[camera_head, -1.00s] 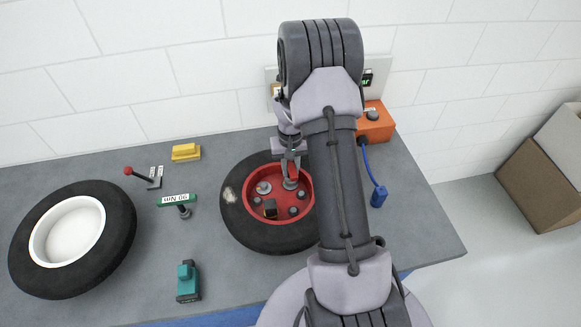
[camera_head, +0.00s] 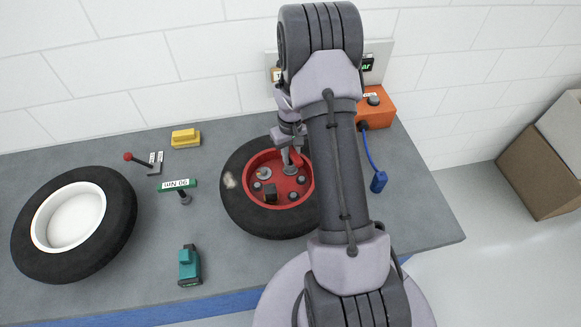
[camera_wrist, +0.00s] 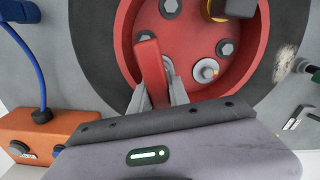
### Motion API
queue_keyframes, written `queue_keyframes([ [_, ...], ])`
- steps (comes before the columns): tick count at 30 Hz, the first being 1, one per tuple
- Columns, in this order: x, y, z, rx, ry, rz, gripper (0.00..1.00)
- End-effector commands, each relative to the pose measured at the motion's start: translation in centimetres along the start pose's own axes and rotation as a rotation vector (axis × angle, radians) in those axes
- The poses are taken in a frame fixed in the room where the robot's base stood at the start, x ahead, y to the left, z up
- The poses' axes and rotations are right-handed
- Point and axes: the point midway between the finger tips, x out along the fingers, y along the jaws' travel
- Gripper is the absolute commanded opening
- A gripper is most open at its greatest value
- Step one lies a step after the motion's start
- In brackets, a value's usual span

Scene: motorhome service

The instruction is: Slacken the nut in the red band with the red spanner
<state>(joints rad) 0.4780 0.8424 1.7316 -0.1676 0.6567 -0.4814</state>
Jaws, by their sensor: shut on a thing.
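My gripper (camera_wrist: 160,95) is shut on the red spanner (camera_wrist: 149,65), whose red handle stands up between the fingers. The red spanner (camera_head: 297,159) also shows in the head view, over the upper right part of the red wheel rim (camera_head: 254,203). Its grey lower end is at a nut position there; the fingers partly hide it, and I cannot tell whether it sits on the nut. Several grey nuts, one of them at the rim's right (camera_wrist: 228,47), are in the rim. One pale disc with a nut (camera_wrist: 205,71) lies nearby. I cannot make out which nut has a red band.
A dark block (camera_head: 270,191) stands up inside the rim. An orange box (camera_head: 374,108) with a blue cable and handle (camera_head: 379,181) is right of the tyre. A second wheel (camera_head: 120,215), a green-labelled tool (camera_head: 177,184), a yellow block (camera_head: 186,138) and a teal device (camera_head: 189,262) lie left.

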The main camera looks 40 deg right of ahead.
Motion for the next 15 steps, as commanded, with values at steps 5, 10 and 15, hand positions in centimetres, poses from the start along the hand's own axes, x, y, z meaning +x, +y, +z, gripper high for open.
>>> queue_keyframes([
  [5, -0.11, 0.03, -0.02, -0.139, 0.0, 0.0, 0.0],
  [10, -0.07, 0.03, -0.03, -0.138, 0.001, 0.0, 0.0],
  [15, -0.22, 0.05, -0.02, -0.306, 0.0, 0.0, 0.0],
])
